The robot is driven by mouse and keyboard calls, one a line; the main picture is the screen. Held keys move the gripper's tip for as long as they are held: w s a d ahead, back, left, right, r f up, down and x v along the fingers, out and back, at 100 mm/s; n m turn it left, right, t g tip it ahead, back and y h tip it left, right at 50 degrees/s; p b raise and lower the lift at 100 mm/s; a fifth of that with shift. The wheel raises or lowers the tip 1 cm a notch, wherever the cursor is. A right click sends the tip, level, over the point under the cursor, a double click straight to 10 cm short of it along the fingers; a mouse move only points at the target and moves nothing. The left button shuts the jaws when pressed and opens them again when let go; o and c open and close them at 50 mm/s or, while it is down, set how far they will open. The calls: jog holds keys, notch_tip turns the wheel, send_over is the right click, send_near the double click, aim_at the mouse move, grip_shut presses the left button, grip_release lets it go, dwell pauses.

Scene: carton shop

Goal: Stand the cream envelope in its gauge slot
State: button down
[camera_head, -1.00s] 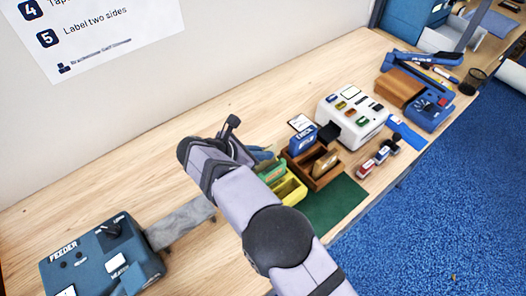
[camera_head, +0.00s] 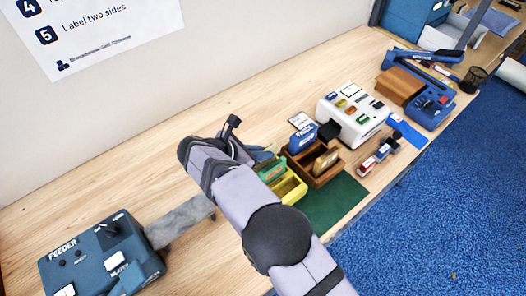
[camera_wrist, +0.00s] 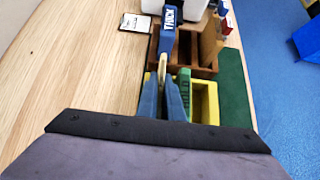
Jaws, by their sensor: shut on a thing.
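My gripper (camera_wrist: 163,88) points at the back end of the wooden box in the wrist view. Its blue fingers are shut on a thin cream edge, apparently the cream envelope (camera_wrist: 162,68), seen nearly edge-on. In the head view my arm hides most of the gripper and the envelope. The wooden gauge box (camera_head: 327,178) has open compartments and a blue block marked THICK (camera_wrist: 168,17), also visible in the head view (camera_head: 303,139). A tan upright piece (camera_head: 326,160) stands in the box. I cannot tell whether the envelope touches the box.
A yellow tray (camera_head: 291,190) with a green label block (camera_wrist: 183,93) adjoins the box, close to my fingers. A green mat (camera_head: 338,205) lies in front. A white machine (camera_head: 352,117) stands behind, and a blue feeder (camera_head: 103,262) at left.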

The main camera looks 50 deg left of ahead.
jog(key=shift+f+b, duration=0.5)
jog(key=shift+f, duration=0.55)
jog(key=c, duration=1.8)
grip_release()
jog(key=shift+c, duration=0.2)
jog(key=shift+r, duration=0.15)
jog(key=shift+r+p, duration=2.2)
jog(key=shift+r, duration=0.7)
